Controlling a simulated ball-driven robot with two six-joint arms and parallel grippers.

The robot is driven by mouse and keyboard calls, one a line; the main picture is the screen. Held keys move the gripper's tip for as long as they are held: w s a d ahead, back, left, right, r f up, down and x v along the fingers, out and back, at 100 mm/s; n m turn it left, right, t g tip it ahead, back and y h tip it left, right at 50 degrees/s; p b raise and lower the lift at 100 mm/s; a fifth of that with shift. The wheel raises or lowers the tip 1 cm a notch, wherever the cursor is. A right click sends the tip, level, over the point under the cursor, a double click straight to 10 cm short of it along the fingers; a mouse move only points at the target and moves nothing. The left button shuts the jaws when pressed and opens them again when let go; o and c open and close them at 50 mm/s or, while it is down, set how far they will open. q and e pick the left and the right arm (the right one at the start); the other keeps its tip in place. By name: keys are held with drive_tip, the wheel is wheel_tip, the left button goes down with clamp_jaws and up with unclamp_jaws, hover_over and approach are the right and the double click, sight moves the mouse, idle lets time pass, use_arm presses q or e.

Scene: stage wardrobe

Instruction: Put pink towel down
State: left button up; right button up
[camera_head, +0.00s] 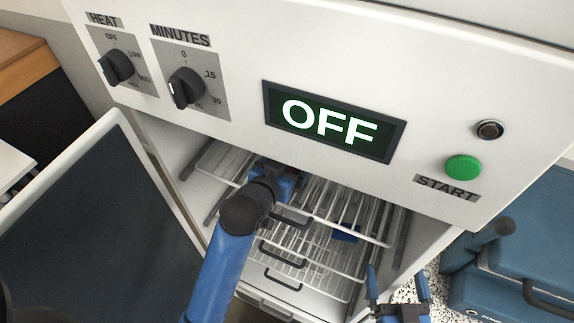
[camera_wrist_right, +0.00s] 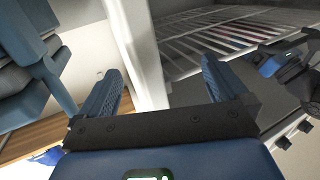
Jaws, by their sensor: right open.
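I cannot make out a pink towel in either view. The white cabinet (camera_head: 230,95) stands open, with wire racks (camera_head: 318,255) inside. My left arm reaches into the cabinet at the upper rack; its gripper (camera_head: 290,185) is mostly hidden behind the wrist and its jaws cannot be judged. My right gripper (camera_head: 397,280) is at the lower right, outside the cabinet's right side wall. In the right wrist view, its two blue fingers (camera_wrist_right: 160,88) stand wide apart with nothing held between them, near a white upright edge.
The cabinet's dark-panelled door (camera_head: 95,215) hangs open at the left. The panel above has knobs, a display (camera_head: 330,122) reading OFF and a green START button (camera_head: 463,167). Blue cases (camera_head: 525,250) stand at the right. Speckled floor shows between them and the cabinet.

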sight(405, 275)
use_arm(q)
drive_tip(key=shift+o, duration=0.6)
drive_tip(key=shift+s+a+r, duration=0.1)
drive_tip(key=shift+s+r, duration=0.05)
drive_tip(key=shift+s, duration=0.2)
use_arm(e)
drive_tip(key=shift+s, duration=0.35)
drive_tip(key=shift+w, duration=0.2)
use_arm(q)
drive_tip(key=shift+s+a+r, duration=0.1)
drive_tip(key=shift+s+a, duration=0.05)
drive_tip(key=shift+s, duration=0.1)
use_arm(e)
drive_tip(key=shift+f, duration=0.15)
use_arm(q)
drive_tip(key=b+v, duration=0.1)
drive_tip(key=v, duration=0.3)
drive_tip(key=shift+s, duration=0.2)
use_arm(e)
drive_tip(key=shift+f, duration=0.3)
wheel_tip(405, 275, up, 4)
drive_tip(key=p, duration=0.4)
drive_tip(key=shift+r, duration=0.2)
use_arm(q)
drive_tip(key=shift+p+v, duration=1.2)
drive_tip(key=shift+v, duration=2.1)
use_arm(e)
drive_tip(key=shift+r, duration=1)
use_arm(q)
drive_tip(key=shift+a, duration=0.1)
